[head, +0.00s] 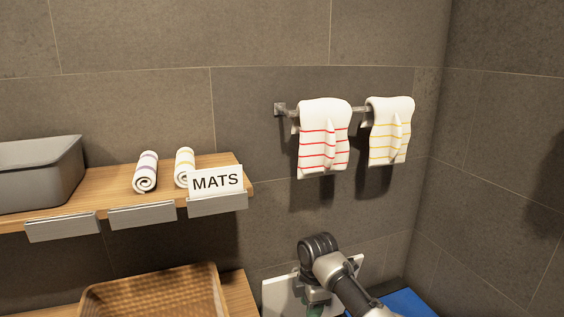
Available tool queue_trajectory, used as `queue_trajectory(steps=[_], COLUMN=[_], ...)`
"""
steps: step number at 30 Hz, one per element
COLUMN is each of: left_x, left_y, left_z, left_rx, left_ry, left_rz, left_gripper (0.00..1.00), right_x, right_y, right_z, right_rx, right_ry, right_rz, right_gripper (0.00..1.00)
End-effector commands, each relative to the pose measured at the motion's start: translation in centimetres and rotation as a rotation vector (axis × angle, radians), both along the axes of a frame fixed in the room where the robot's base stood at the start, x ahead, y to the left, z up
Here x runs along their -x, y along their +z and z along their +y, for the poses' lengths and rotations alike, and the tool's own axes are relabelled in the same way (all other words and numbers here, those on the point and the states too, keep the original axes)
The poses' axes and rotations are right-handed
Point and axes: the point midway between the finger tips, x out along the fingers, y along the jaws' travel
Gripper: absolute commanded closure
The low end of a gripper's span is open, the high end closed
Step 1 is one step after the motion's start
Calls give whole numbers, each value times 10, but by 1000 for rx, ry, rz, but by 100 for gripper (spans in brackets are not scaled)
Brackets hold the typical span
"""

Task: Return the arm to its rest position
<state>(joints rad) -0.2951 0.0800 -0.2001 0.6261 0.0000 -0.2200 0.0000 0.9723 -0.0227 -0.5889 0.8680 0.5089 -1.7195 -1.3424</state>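My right arm comes in from the bottom right, bent at a dark round joint. My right gripper (315,309) hangs below that joint at the bottom edge. Its fingertips are cut off by the frame, so I cannot see whether it is open or shut. It is well below the towel rail and apart from the towels. My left arm and gripper are not in view.
A towel rail (358,109) holds a red-striped towel (323,150) and a yellow-striped towel (391,132). A wooden shelf (110,184) carries a grey bin (40,175), two rolled towels (145,172) and a MATS card (215,181). Below are a wicker basket (155,290), a white panel (283,296) and a blue surface (407,304).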

Motion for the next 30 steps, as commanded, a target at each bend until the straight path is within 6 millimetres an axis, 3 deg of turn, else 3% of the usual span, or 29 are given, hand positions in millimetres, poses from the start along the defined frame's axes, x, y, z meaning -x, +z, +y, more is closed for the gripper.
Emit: queue_trajectory(steps=[8, 14, 18, 23, 27, 30], left_x=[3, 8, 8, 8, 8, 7], left_y=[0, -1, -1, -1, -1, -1], left_z=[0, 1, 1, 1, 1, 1], left_rx=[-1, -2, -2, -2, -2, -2], left_ry=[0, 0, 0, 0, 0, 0], left_rz=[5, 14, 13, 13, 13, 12], left_gripper=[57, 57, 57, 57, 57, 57], right_x=[43, 105, 157, 221, 272, 298], right_y=[-48, -91, -111, -119, -112, -104], right_z=[6, 1, -15, -44, -71, -87], right_rx=[-61, -133, -176, -207, -221, -224], right_ry=[-159, -407, -636, -916, -1146, -1264], right_rz=[-3, -10, -21, -41, -70, -91], right_gripper=[65, 65, 65, 65, 65, 65])
